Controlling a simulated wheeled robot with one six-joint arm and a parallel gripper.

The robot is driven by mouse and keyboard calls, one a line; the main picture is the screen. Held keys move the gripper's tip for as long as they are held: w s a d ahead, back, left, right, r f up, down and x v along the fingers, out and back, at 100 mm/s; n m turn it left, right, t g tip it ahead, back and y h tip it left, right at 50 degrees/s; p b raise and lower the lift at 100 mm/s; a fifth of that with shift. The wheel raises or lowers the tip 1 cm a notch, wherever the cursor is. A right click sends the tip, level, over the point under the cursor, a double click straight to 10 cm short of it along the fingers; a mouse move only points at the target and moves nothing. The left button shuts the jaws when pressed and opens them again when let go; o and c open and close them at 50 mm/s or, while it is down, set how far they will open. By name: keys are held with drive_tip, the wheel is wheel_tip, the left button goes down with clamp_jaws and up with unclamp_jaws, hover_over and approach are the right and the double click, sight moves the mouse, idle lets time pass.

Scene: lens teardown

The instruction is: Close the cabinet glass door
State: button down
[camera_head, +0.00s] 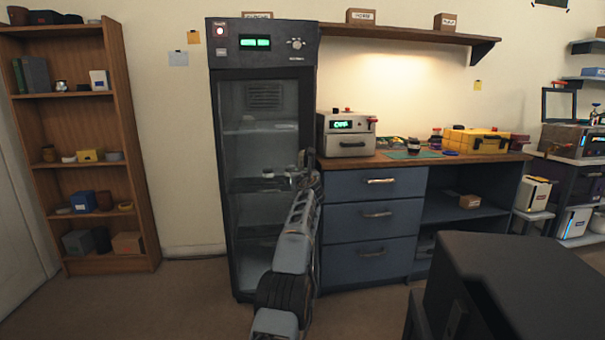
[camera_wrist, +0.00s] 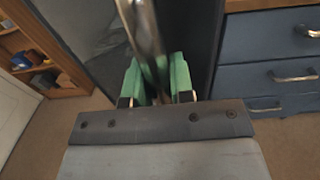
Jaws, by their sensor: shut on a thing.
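The tall dark cabinet (camera_head: 216,150) stands against the wall with a control panel on top. Its glass door (camera_head: 262,150) covers the front, with shelves showing through it. The door looks flush or nearly flush with the frame; I cannot tell whether a small gap is left. My gripper (camera_head: 303,170) is at the door's right edge, about mid-height. In the wrist view, the green fingers of my gripper (camera_wrist: 156,82) are shut on the upright metal door handle (camera_wrist: 141,25). My arm hides the lower right part of the door.
A blue drawer unit (camera_head: 371,212) with protruding handles stands right beside the cabinet, with a grey box device (camera_head: 346,135) on its worktop. A wooden shelf unit (camera_head: 125,130) stands at the left. A dark block (camera_head: 520,285) fills the lower right. The floor left of the cabinet is clear.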

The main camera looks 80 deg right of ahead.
drive_tip(key=shift+f, duration=0.1)
drive_tip(key=c, duration=1)
unclamp_jaws()
drive_tip(key=shift+s, duration=0.1)
drive_tip(key=shift+b+v, duration=3.7)
drive_tip(key=shift+v, duration=3.2)
